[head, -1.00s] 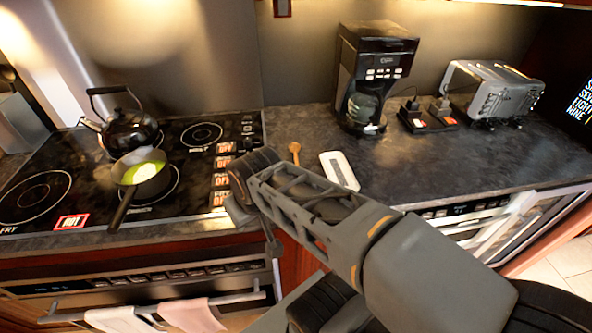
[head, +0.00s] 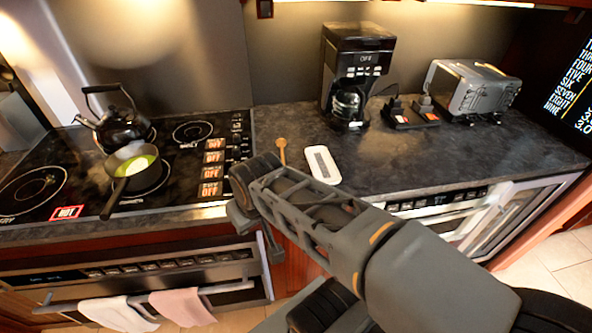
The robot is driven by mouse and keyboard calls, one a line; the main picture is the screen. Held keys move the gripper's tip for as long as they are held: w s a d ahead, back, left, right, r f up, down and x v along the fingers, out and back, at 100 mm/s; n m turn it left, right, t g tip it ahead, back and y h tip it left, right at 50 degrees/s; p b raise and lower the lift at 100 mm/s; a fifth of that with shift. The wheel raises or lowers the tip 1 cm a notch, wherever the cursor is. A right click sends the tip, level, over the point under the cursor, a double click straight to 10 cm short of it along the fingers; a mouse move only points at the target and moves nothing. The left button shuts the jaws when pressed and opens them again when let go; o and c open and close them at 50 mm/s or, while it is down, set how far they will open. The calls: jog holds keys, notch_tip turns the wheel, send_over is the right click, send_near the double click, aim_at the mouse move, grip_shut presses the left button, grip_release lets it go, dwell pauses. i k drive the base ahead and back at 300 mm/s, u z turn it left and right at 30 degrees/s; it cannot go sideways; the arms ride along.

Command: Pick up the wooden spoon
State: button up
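The wooden spoon (head: 281,146) lies on the dark countertop, between the stove and a white spoon rest. Its rounded end points toward the back wall, and its lower part is partly hidden behind my arm. My gripper (head: 243,222) hangs at the counter's front edge, below and to the left of the spoon and apart from it. My own arm covers most of the gripper, so its fingers cannot be made out clearly.
A coffee maker (head: 352,75) and toaster (head: 472,88) stand behind to the right. The stove (head: 190,160) holds a black kettle (head: 122,128) and a saucepan (head: 133,165).

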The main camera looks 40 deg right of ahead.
aim_at(280, 143)
jog(key=k, duration=0.75)
jog(key=z, duration=1.05)
jog(key=i, duration=0.7)
jog(key=u, duration=1.1)
